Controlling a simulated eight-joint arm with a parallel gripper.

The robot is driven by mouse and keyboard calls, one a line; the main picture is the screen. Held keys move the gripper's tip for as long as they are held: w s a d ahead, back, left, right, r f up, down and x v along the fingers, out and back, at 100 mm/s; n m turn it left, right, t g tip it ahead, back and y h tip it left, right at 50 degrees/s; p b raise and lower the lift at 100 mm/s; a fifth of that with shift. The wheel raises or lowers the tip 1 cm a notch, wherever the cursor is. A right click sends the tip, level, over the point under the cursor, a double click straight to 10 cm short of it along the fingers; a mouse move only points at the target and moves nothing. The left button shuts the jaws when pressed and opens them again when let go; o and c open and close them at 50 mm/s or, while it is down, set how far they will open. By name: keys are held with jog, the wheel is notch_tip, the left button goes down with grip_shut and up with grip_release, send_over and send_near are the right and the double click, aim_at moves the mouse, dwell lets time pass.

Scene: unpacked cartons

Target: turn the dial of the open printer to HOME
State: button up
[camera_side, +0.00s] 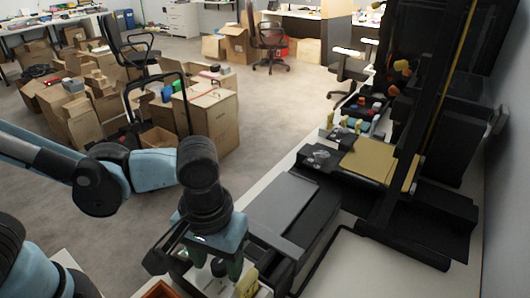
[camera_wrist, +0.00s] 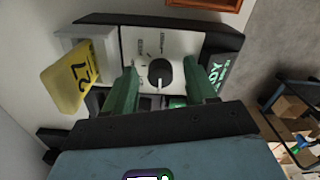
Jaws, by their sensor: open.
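A round black dial (camera_wrist: 159,72) sits on a pale panel (camera_wrist: 185,45) in the wrist view. A white line on the dial points toward the bottom of the picture. Small words and tick marks surround it, too small to read surely. My gripper (camera_wrist: 162,88) is open, its green fingers to the left and right of the dial; I cannot tell whether they touch it. In the side view my gripper (camera_side: 214,268) points down over the pale panel, and the dial is hard to make out there.
A yellow tag (camera_wrist: 70,80) marked 27 stands left of the panel. A dark grey machine (camera_side: 290,207) lies beside my gripper; a black frame with a tan plate (camera_side: 368,158) stands farther back. A brown tray edge (camera_side: 160,290) is close by. Cartons (camera_side: 208,108) stand on the floor.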

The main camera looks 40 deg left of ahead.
grip_shut()
dwell(0.3)
jog(key=shift+m, duration=0.3)
jog(key=m, duration=0.3)
jog(key=shift+m, duration=0.4)
jog(key=m, duration=0.4)
jog(key=shift+a+m, duration=0.15)
jog(key=shift+m, duration=0.15)
jog(key=m, duration=0.8)
jog(key=shift+w+m, duration=0.1)
jog(key=shift+m, duration=0.2)
